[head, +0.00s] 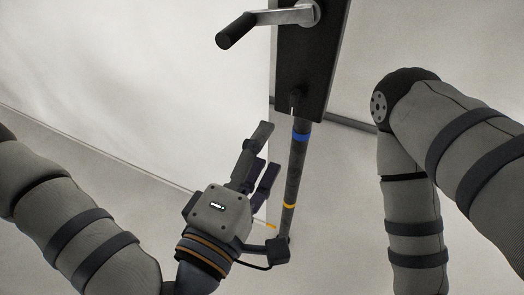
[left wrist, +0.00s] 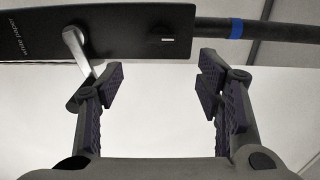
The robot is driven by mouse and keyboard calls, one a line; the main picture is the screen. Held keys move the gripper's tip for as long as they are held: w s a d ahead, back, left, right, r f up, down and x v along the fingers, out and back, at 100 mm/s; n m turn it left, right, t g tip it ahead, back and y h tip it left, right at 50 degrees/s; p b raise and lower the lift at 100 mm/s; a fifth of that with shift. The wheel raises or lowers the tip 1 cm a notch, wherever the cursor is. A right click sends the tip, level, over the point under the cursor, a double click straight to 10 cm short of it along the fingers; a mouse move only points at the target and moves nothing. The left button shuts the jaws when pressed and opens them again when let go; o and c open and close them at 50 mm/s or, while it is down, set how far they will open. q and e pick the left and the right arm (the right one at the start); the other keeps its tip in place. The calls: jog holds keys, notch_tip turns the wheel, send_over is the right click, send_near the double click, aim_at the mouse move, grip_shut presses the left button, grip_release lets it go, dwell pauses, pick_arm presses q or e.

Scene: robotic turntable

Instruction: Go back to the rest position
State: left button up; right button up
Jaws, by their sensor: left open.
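My left gripper (head: 266,152) is open and empty, with its fingers pointing up beside the pole in the head view. In the left wrist view, the gripper's two fingers (left wrist: 161,78) stand wide apart with nothing between them. The crank handle (head: 237,30) on a metal arm is at the top of the head view, well above the gripper. In the left wrist view the crank's metal arm (left wrist: 75,46) shows at the left, partly hidden behind a finger. My right arm shows at the right of the head view, but its gripper is out of frame.
A black panel (head: 299,75) carries the crank. It sits atop a dark pole (head: 292,175) with blue and yellow bands, close to the right of my left gripper. The pale floor left of the gripper looks clear.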

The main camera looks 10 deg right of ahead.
dwell(0.3)
pick_arm(q)
jog(key=s+a+f+m+g+y, duration=0.2)
jog(key=s+a+f+m+g, duration=0.2)
jog(key=s+f+g, duration=0.55)
jog(key=s+a+f+m+g+y, duration=0.15)
jog(key=s+a+f+m, duration=0.35)
jog(key=f, duration=0.9)
jog(key=s+a+f+m+g+y, duration=0.1)
jog(key=s+a+f+g+y, duration=0.1)
jog(key=s+a, duration=0.4)
jog(key=s+a+f+m+g+y+p, duration=0.1)
jog(key=s+a+g+y, duration=0.3)
jog(key=a, duration=0.8)
jog(key=s+f, duration=0.1)
jog(key=s, duration=0.1)
jog(key=shift+s+a+f, duration=0.3)
jog(key=shift+s, duration=0.1)
pick_arm(e)
jog(key=shift+w+r+t, duration=0.4)
jog(key=shift+w+r, duration=0.4)
pick_arm(q)
jog(key=shift+y, duration=0.25)
